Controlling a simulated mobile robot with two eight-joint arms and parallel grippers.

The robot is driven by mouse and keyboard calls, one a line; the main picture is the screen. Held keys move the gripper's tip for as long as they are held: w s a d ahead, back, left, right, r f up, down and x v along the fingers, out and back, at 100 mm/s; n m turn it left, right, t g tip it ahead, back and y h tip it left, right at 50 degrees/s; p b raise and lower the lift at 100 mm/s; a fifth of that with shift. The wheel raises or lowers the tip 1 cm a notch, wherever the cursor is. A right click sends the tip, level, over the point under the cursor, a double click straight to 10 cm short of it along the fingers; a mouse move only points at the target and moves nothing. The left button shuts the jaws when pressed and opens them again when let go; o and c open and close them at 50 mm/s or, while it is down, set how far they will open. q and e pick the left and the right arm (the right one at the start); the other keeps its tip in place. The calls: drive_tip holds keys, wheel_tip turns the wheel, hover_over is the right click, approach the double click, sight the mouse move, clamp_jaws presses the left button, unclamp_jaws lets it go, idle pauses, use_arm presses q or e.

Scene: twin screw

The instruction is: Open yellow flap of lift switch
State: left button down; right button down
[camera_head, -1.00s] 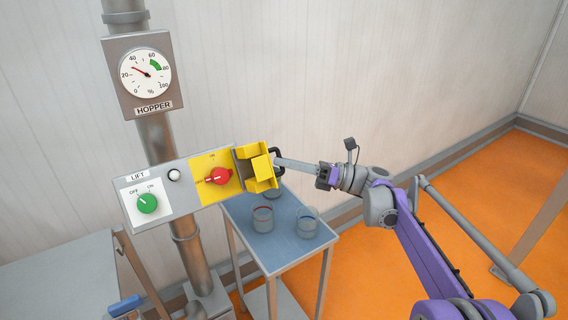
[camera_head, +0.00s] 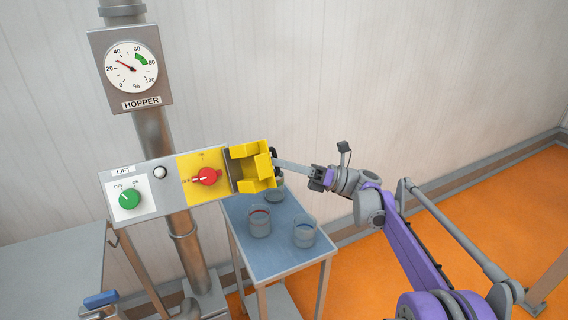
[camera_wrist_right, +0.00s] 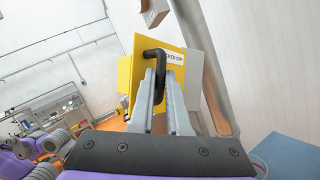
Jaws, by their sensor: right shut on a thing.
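The lift switch panel (camera_head: 150,208) is mounted on the pole, with a green knob (camera_head: 130,199) at left and a red switch (camera_head: 206,177) on a yellow plate. The yellow flap (camera_head: 249,164) is swung out to the right of the red switch, which is uncovered. My right gripper (camera_head: 274,160) is at the flap's right side. In the right wrist view, my right gripper (camera_wrist_right: 156,88) is shut on the flap's black handle (camera_wrist_right: 153,54), with the yellow flap (camera_wrist_right: 128,78) just beyond. My left gripper is not in view.
A hopper gauge (camera_head: 130,64) is on the pole (camera_head: 154,138) above the panel. A small blue table (camera_head: 268,245) with several round containers stands below the flap. A grey table (camera_head: 50,262) is at lower left. The wall is behind the panel.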

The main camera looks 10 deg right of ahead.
drive_tip(key=shift+a+f, duration=0.15)
drive_tip(key=shift+a, duration=0.05)
idle(0.3)
drive_tip(key=c, duration=1.2)
unclamp_jaws()
drive_tip(key=shift+c, duration=0.2)
drive_tip(key=o, duration=0.4)
drive_tip(key=shift+w+a, duration=0.1)
drive_tip(key=shift+a, duration=0.15)
drive_tip(key=shift+c, duration=0.2)
drive_tip(key=shift+d, duration=0.2)
drive_tip(key=shift+d, duration=0.1)
drive_tip(key=b+v, duration=0.1)
drive_tip(key=v, duration=0.9)
drive_tip(key=shift+d, duration=0.3)
